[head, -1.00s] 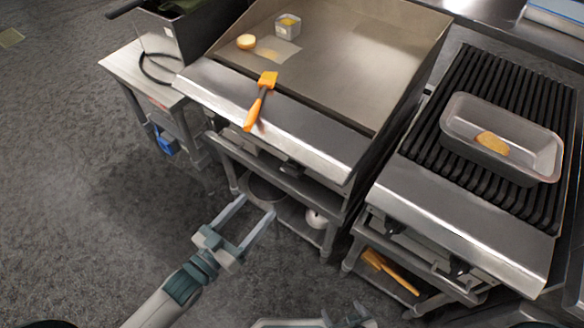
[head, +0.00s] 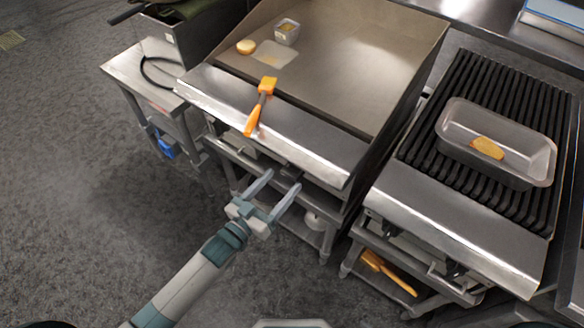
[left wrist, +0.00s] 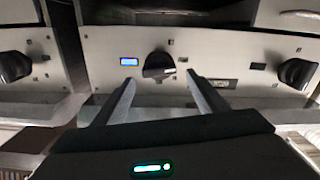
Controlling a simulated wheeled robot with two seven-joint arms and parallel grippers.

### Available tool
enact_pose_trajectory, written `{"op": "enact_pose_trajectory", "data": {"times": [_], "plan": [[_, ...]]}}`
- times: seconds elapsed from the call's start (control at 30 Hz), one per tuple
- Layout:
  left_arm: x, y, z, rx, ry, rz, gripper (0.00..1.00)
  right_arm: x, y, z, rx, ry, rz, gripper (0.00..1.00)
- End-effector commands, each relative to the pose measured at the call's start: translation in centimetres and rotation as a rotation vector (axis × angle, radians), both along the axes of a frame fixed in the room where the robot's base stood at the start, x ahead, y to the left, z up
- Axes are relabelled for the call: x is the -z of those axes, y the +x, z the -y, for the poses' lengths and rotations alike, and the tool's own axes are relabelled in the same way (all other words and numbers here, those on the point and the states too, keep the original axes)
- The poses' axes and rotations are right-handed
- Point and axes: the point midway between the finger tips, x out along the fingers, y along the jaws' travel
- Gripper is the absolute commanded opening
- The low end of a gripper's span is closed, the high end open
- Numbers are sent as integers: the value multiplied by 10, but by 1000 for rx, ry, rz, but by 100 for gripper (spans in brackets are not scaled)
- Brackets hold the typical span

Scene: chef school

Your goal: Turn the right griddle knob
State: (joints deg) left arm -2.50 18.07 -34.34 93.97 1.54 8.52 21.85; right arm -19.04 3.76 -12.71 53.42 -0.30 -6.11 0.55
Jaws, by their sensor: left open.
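The griddle (head: 345,65) is a flat steel plate on a stand, with a front control panel under its lip. A dark knob (head: 289,169) shows there, just beyond my left gripper (head: 282,179), which is open and empty. In the left wrist view, a black knob (left wrist: 158,65) is at the middle of the panel, between and ahead of my open fingers (left wrist: 161,82). Contact is not visible. A left black knob (left wrist: 14,66) and a right black knob (left wrist: 296,73) show at the sides. My right gripper is not in view.
A ribbed grill (head: 470,80) with a metal pan (head: 530,165) stands to the right. A shelf with a pot (head: 314,218) is below the griddle. The floor (head: 90,220) at left is clear.

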Motion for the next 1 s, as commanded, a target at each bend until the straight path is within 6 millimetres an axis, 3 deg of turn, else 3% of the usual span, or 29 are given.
{"op": "enact_pose_trajectory", "data": {"times": [0.2,0.4,0.83,1.0], "plan": [[-2,30,23,1,-1,0,66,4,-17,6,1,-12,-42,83],[-1,46,34,0,0,0,66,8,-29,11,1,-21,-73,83],[0,50,37,0,1,1,66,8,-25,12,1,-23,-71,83],[0,50,37,0,0,0,25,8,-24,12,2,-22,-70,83]]}}
